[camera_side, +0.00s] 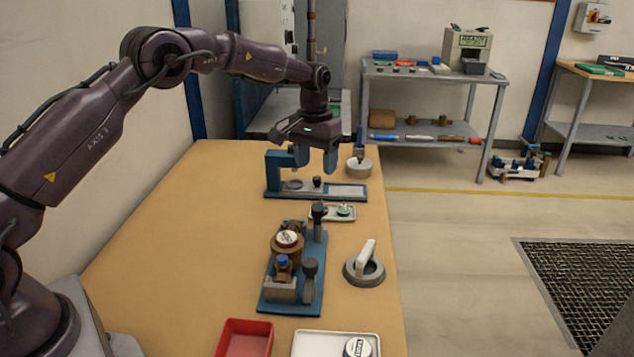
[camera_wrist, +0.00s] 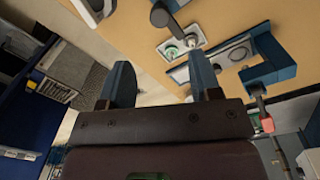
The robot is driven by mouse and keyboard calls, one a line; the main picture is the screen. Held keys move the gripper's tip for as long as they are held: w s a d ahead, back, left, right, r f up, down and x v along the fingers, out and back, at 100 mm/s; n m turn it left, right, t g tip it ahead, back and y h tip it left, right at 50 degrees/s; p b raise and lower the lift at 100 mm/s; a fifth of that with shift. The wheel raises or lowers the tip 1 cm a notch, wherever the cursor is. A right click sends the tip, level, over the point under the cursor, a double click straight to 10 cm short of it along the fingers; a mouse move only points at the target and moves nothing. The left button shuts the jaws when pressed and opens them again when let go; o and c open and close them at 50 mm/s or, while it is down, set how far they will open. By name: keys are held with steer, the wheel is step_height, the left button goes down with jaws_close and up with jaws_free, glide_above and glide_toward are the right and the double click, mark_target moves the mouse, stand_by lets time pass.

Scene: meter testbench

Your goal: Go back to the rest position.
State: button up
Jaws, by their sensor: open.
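My gripper (camera_side: 315,158) hangs from the dark arm above the far part of the wooden bench, over the blue fixture (camera_side: 318,193) with a small black knob. Its two blue-grey fingers are apart with nothing between them. In the wrist view my gripper (camera_wrist: 160,85) also shows open fingers. A small tray (camera_wrist: 181,46) with a green-topped part (camera_wrist: 171,52) lies beyond the fingertips there. In the side view that tray (camera_side: 320,213) sits just in front of the blue fixture.
A blue-based test fixture (camera_side: 291,303) with a round meter (camera_side: 287,239) stands mid-bench. A grey ring with a white handle (camera_side: 366,262) is to its right. A red tray (camera_side: 245,340) and a white tray (camera_side: 313,345) lie at the near edge. The bench's left side is clear.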

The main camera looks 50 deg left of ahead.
steer(key=shift+r, duration=0.85)
steer(key=s+d+r+m+t, duration=0.1)
steer(key=s+r, duration=0.3)
steer(key=s, duration=0.7)
steer(key=s+d+r+m+t, duration=0.1)
steer(key=s+d+r, duration=0.3)
steer(key=s, duration=0.8)
steer(key=s+d+r+m+t, duration=0.1)
steer(key=s+r, duration=0.4)
steer(key=s, duration=0.6)
steer(key=shift+s+d+r+t, duration=0.35)
steer(key=shift+d+t, duration=0.55)
steer(key=shift+t, duration=0.3)
